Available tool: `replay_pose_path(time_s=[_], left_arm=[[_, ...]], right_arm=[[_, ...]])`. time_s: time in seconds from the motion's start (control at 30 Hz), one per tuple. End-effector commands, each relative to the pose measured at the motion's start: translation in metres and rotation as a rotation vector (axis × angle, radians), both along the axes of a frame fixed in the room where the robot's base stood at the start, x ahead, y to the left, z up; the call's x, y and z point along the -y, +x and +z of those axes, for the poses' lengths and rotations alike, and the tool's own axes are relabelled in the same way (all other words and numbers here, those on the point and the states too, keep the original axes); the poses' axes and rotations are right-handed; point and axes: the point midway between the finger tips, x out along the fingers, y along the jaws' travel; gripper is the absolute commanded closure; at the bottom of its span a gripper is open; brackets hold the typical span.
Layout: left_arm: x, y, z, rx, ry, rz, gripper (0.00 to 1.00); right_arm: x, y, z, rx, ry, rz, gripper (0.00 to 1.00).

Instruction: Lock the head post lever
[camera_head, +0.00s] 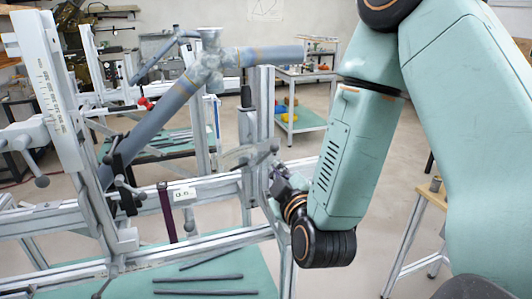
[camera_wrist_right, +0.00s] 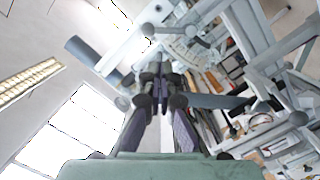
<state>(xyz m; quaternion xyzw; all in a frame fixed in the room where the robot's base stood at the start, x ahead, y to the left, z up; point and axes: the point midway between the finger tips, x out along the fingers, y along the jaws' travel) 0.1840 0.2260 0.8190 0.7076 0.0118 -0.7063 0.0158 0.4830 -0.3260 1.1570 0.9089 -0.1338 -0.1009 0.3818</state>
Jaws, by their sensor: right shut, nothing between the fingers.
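The head post (camera_head: 246,135) of the frame jig stands upright in the middle of the head view, with a grey tube joint leaning in above it. A grey clamp with a round-knobbed lever (camera_head: 262,151) sits on the post's right side, just above my right gripper. My right gripper (camera_head: 277,180) is shut and empty, close beside the post; I cannot tell whether it touches the lever. In the right wrist view the gripper (camera_wrist_right: 160,82) points towards the jig, with a flat grey bar (camera_wrist_right: 216,101) to the right of its fingers. My left gripper is not in view.
A diagonal grey tube (camera_head: 150,130) runs from the joint down to the left post (camera_head: 45,90). Aluminium rails (camera_head: 200,247) cross below, over a green surface with dark rods (camera_head: 205,291). A wooden-topped stand (camera_head: 433,192) is at right. Floor between is clear.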

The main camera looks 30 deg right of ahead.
Motion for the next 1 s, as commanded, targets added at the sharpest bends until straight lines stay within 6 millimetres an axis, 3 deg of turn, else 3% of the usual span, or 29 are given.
replay_pose_path(time_s=[0.37, 0.83, 1.0], left_arm=[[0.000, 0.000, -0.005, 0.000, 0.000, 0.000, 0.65], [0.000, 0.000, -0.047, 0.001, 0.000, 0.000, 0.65], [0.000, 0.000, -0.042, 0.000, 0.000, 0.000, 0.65]], right_arm=[[-0.001, 0.002, -0.002, -0.001, 0.001, 0.000, 1.00], [0.006, 0.024, -0.006, 0.002, 0.005, 0.000, 1.00], [0.016, 0.051, -0.005, -0.002, 0.002, -0.001, 1.00]])
